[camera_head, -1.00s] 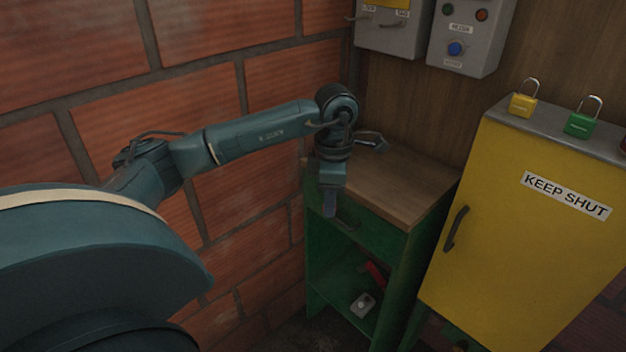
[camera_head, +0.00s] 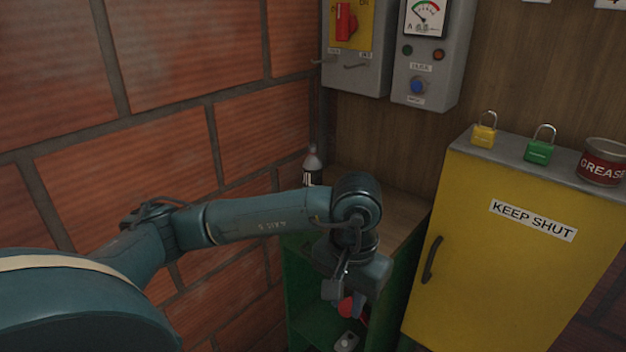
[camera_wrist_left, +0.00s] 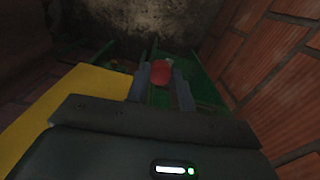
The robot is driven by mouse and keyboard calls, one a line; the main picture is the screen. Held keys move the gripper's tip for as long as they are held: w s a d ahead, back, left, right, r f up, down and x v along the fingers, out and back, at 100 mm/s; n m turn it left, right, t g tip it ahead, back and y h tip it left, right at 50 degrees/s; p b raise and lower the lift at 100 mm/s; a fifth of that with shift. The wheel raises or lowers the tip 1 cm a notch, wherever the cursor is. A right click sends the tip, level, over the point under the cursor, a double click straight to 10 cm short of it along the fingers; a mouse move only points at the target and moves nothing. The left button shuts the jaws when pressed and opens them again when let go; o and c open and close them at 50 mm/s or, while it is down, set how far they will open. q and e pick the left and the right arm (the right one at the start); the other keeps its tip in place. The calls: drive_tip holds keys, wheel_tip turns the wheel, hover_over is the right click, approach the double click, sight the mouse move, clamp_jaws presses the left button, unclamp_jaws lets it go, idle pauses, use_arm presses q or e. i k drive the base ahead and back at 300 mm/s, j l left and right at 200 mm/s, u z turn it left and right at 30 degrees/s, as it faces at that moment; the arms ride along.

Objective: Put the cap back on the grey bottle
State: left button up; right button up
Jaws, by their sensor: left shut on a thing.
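The bottle (camera_head: 312,168) stands upright at the back left of the wooden cabinet top, partly hidden by my left arm. It has a dark lower part with a pale label and a greyish upper part; its very top is too small to judge. My left gripper (camera_head: 346,298) points down in front of the green cabinet, lower than its top and apart from the bottle. It is shut on a red rounded thing, seemingly the cap (camera_wrist_left: 161,73), which shows between the fingertips in the left wrist view. My right gripper is not in view.
The green cabinet (camera_head: 300,312) has an open lower shelf with a small pale object (camera_head: 346,341). A yellow cabinet (camera_head: 500,255) stands to the right, carrying padlocks and a grease tin (camera_head: 602,163). A brick wall (camera_head: 160,120) bounds the left; electrical boxes hang behind.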

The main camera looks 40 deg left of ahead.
sight(312, 166)
drive_tip(key=k, duration=0.65)
drive_tip(key=u, duration=3)
drive_tip(key=i+l, duration=0.1)
drive_tip(key=l, duration=1.85)
drive_tip(key=i, duration=0.05)
